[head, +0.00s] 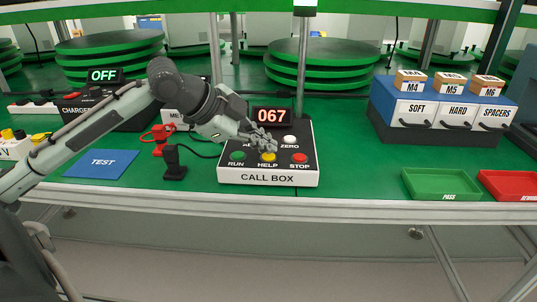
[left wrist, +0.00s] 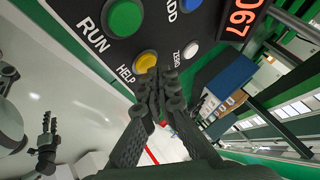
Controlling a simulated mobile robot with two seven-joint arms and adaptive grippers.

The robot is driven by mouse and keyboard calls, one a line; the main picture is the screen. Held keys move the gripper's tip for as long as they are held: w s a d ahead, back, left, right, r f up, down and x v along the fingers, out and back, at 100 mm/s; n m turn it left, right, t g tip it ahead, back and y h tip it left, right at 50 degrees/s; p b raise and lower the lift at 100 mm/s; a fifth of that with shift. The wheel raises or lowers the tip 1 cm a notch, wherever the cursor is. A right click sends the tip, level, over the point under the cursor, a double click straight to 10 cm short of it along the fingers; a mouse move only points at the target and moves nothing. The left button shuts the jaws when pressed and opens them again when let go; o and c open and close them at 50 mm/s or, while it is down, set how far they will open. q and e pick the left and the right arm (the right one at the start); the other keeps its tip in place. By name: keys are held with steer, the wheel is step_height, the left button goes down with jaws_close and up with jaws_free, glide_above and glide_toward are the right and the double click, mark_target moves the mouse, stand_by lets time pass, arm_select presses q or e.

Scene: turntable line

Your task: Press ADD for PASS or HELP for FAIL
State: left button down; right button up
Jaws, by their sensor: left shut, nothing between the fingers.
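The call box (head: 225,176) stands near the table's front edge and its display (head: 271,115) reads 067. Its front row has a green RUN button (head: 238,156), a yellow HELP button (head: 268,157) and a red STOP button (head: 299,158). A white ZERO button (head: 289,140) sits behind. My left gripper (head: 270,146) is shut and empty over the box, hiding the ADD button in the head view. In the left wrist view its fingertips (left wrist: 162,77) are beside the HELP button (left wrist: 146,62); I cannot tell whether they touch. My right gripper (left wrist: 47,145) shows small there.
A green PASS tray (head: 447,197) and a red tray (head: 510,198) lie empty at the right front. A blue TEST mat (head: 101,163) and a black stand (head: 174,171) are left of the box. A bin unit (head: 440,133) stands back right.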

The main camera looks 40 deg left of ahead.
arm_select(q)
steer(key=shift+f, duration=0.4)
stand_by(0.3)
steer(key=shift+r+p, duration=0.8)
steer(key=shift+p, duration=0.2)
steer(key=shift+r, duration=0.1)
